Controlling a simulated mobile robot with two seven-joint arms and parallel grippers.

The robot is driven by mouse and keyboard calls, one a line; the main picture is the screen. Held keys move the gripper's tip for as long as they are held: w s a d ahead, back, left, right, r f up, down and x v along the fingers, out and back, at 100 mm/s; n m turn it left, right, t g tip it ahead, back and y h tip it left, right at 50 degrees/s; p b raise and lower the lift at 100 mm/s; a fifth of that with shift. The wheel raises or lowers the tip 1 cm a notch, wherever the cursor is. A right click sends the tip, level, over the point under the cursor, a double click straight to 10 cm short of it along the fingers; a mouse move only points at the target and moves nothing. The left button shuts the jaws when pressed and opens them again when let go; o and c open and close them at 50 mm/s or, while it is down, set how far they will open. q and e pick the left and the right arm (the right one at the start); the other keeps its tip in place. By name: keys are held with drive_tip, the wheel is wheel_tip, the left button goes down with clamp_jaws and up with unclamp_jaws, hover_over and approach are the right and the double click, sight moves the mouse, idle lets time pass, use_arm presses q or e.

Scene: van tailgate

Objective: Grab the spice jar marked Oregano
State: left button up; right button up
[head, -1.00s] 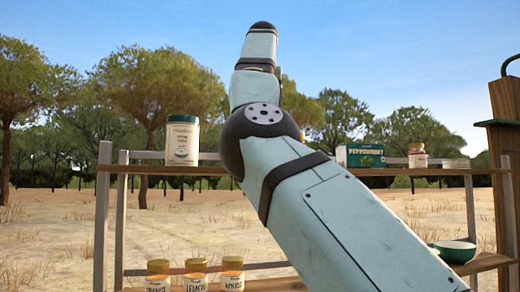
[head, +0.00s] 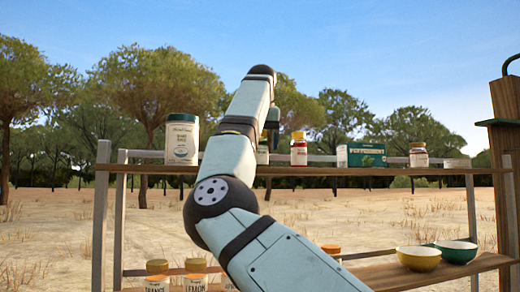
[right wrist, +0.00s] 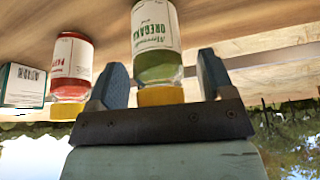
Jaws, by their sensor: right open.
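The Oregano spice jar (right wrist: 155,30) shows upside down in the right wrist view, with a white label, green contents and a yellow cap. It stands on the upper shelf; in the head view only a sliver of what looks like this jar (head: 262,156) shows behind my arm. My right gripper (right wrist: 160,64) is open, with one finger on each side of the jar's cap end. Whether the fingers touch it I cannot tell. In the head view my right arm covers most of that spot. My left gripper is not in view.
A red-filled jar (head: 299,150) with a yellow cap stands close beside it, then a Peppermint box (head: 361,155) and another jar (head: 418,156). A large white canister (head: 182,140) stands at left. Below are a yellow bowl (head: 418,260), a green bowl (head: 456,253) and several jars.

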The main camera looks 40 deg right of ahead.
drive_tip(key=shift+s, duration=0.1)
drive_tip(key=shift+c, duration=0.8)
drive_tip(key=c, duration=0.9)
wheel_tip(320, 180, up, 9)
drive_tip(key=shift+d+f, duration=0.1)
drive_tip(key=shift+r, duration=0.6)
